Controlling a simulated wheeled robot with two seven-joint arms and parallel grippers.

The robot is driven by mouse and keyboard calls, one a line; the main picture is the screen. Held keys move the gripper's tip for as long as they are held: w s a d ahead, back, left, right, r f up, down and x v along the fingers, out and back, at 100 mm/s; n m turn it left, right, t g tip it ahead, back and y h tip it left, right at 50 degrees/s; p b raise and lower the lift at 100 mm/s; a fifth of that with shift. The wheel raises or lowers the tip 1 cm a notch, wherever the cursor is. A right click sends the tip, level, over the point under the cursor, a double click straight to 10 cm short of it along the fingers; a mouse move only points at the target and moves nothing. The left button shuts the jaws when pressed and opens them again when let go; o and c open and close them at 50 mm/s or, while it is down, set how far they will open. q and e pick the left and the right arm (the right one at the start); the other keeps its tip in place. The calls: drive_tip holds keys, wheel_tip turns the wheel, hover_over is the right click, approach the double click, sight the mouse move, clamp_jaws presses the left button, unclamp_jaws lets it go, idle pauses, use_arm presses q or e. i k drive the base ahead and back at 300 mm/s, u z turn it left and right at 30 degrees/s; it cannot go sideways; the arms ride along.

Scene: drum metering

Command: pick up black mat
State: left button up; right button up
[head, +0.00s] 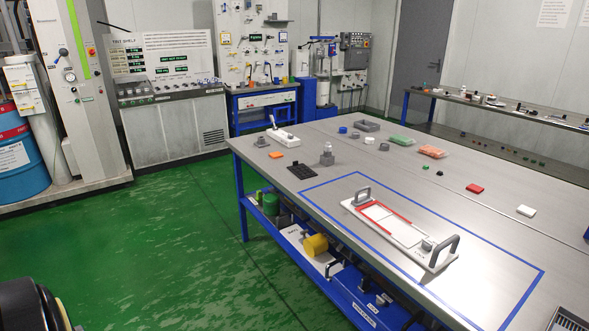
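A small black mat (301,171) lies flat on the grey table (450,215), near its left edge. It is dark and roughly rectangular, with a slightly uneven surface. Nothing covers it. Neither of my grippers is in the head view.
Near the mat are an orange piece (277,155), a metal weight-like object (327,155) and a white device (284,136). A white tray with grey handles (400,233) lies inside a blue outline. Red (475,188) and white (526,210) blocks lie to the right. Green floor is open left of the table.

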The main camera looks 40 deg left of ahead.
sight(301, 171)
drive_tip(key=u, duration=0.7)
drive_tip(key=i, duration=1.2)
drive_tip(key=u, duration=0.55)
drive_tip(key=k, duration=0.35)
drive_tip(key=u, duration=1.1)
drive_tip(key=i, duration=1.45)
drive_tip(key=z, duration=0.25)
